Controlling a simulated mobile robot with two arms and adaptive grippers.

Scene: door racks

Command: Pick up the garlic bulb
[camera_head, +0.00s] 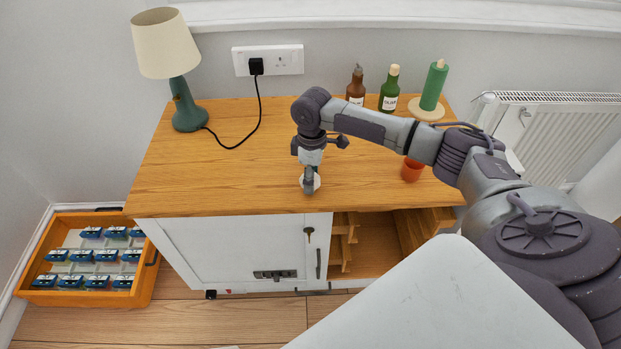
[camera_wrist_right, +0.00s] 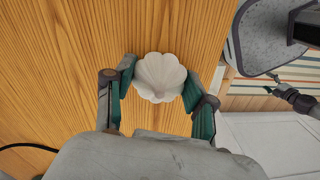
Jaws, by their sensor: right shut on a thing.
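The garlic bulb (camera_wrist_right: 160,78) is white and lobed, and in the right wrist view it sits between the two fingers of my right gripper (camera_wrist_right: 160,92). The fingers are shut on it from both sides. In the head view the garlic bulb (camera_head: 316,181) shows as a small white patch, partly hidden behind my right gripper (camera_head: 310,184), at the front part of the wooden cabinet top (camera_head: 230,185). I cannot tell whether the bulb touches the wood. My left gripper is not in view.
A lamp (camera_head: 165,45) stands at the back left, its cord running to a wall socket. Brown (camera_head: 356,85) and green (camera_head: 390,88) bottles and a green candle (camera_head: 434,85) stand at the back right. An orange cup (camera_head: 411,170) is under my right arm.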

